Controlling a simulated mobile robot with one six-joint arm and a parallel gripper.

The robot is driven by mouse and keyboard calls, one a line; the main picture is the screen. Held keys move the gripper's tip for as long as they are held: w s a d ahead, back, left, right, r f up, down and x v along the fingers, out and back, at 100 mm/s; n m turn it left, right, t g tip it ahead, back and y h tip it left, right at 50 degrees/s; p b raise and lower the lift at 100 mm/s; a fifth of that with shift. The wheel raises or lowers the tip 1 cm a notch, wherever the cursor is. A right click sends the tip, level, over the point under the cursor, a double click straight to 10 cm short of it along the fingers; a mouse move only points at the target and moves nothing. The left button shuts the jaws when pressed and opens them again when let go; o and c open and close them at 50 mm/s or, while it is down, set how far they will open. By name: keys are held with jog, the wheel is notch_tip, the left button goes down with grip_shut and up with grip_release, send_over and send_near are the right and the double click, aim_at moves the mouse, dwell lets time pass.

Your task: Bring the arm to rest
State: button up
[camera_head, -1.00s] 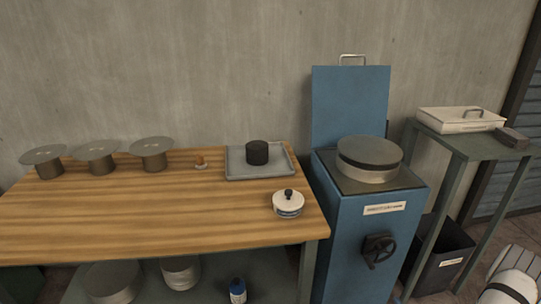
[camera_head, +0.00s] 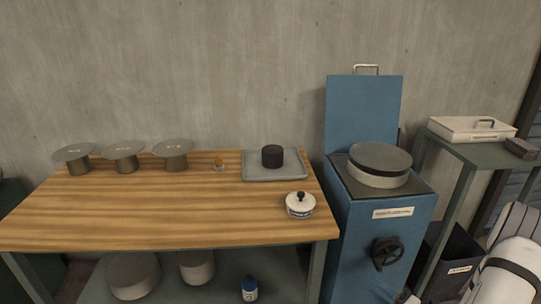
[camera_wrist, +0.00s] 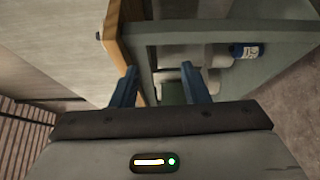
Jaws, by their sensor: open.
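My gripper (camera_wrist: 160,82) shows in the wrist view with its two blue fingers spread apart and nothing between them. Beyond the fingers are the edge of the wooden workbench (camera_wrist: 110,45) and its lower shelf, seen at a steep tilt.
The workbench (camera_head: 150,215) carries several disc-topped stands, a grey tray (camera_head: 285,178) with a black cylinder (camera_head: 272,156), and a lidded white pot (camera_head: 300,205). A blue machine (camera_head: 365,245) with a raised lid and a side table (camera_head: 480,155) stand to the right.

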jog(key=s+a+r+n+g+p, duration=0.35)
jog(key=a+r+n+g, duration=0.5)
jog(key=n, duration=0.45)
jog(key=s+a+r+n+g+p, duration=0.2)
jog(key=s+a+r+n+g, duration=0.35)
jog(key=a+r+n, duration=0.5)
jog(key=s+d+r+n+t+h+p, duration=0.1)
jog(key=r+n+h, duration=0.4)
jog(key=n, duration=0.6)
jog(key=s+d+r+n+t+h+p, duration=0.1)
jog(key=s+r+n+h+p, duration=0.3)
jog(key=r+n, duration=0.6)
jog(key=shift+s+d+n+h, duration=0.55)
jog(key=shift+s+n+h, duration=0.15)
jog(key=shift+s+n, duration=0.25)
